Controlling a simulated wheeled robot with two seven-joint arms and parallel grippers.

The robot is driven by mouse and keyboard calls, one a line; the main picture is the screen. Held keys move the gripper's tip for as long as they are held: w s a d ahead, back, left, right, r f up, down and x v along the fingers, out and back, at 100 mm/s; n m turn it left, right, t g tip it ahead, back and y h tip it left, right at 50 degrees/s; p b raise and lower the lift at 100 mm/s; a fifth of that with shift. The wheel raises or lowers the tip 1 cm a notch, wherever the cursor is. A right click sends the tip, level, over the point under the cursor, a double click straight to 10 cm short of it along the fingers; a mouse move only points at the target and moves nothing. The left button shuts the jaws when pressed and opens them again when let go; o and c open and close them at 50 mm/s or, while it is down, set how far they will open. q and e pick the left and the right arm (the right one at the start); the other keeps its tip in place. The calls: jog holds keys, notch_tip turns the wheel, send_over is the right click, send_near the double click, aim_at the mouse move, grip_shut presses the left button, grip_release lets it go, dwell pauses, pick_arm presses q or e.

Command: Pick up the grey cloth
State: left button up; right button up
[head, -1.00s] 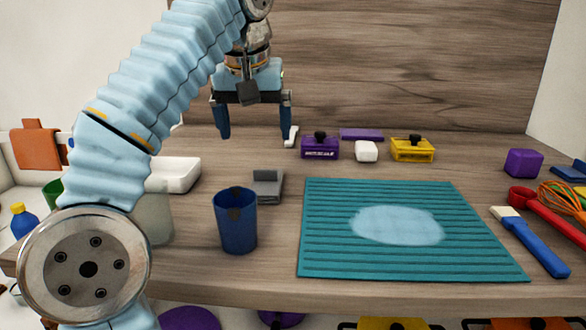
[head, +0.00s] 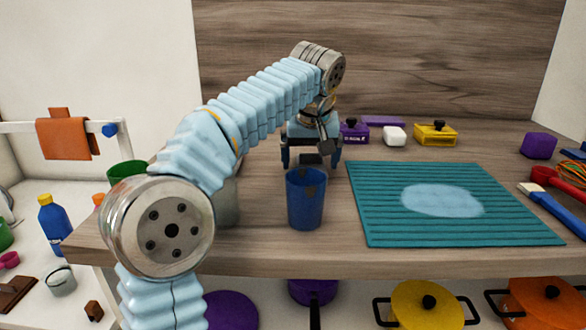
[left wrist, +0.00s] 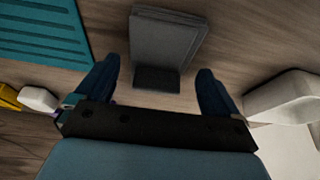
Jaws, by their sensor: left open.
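The grey cloth (left wrist: 172,38) lies folded on the wooden table in the left wrist view, with a darker grey part (left wrist: 157,78) at its near end. In the head view only a small dark part of the cloth (head: 311,158) shows between the fingers; the rest is hidden behind the blue cup and gripper. My left gripper (head: 311,164) is open and low over the table, pointing down. In the left wrist view its blue fingers (left wrist: 155,80) stand on either side of the cloth's near end, apart from it. My right gripper is not in view.
A blue cup (head: 306,200) stands close in front of the left gripper. A teal ridged mat (head: 385,215) lies to the right. A white block (head: 395,135), a yellow box (head: 436,133) and a purple box (head: 354,132) stand behind. A white object (left wrist: 285,95) is beside the right-hand finger.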

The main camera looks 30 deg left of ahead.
pick_arm(q)
jog(key=shift+w+f, duration=0.1)
jog(key=shift+f, duration=0.15)
jog(key=c, duration=1.1)
jog(key=shift+c, duration=0.2)
